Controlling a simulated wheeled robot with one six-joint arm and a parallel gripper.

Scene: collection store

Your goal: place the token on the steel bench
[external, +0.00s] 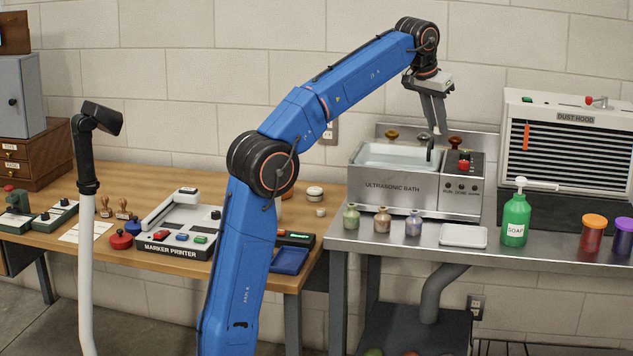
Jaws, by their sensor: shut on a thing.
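My gripper (436,132) hangs from the raised blue arm, pointing down over the right part of the ultrasonic bath (392,187). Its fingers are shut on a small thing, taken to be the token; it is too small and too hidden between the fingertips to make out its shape. A narrow dark piece shows just below the fingers, and I cannot tell whether it is a fingertip or part of the bath. The steel bench (380,240) runs along the right, with the bath standing on it.
On the bench stand several small bottles (382,221), a white dish (463,236), a green soap bottle (515,218), lidded jars (593,234) and the dust hood (570,150). Bare steel shows along the front edge. The wooden table (210,262) at left holds a marker printer (172,245).

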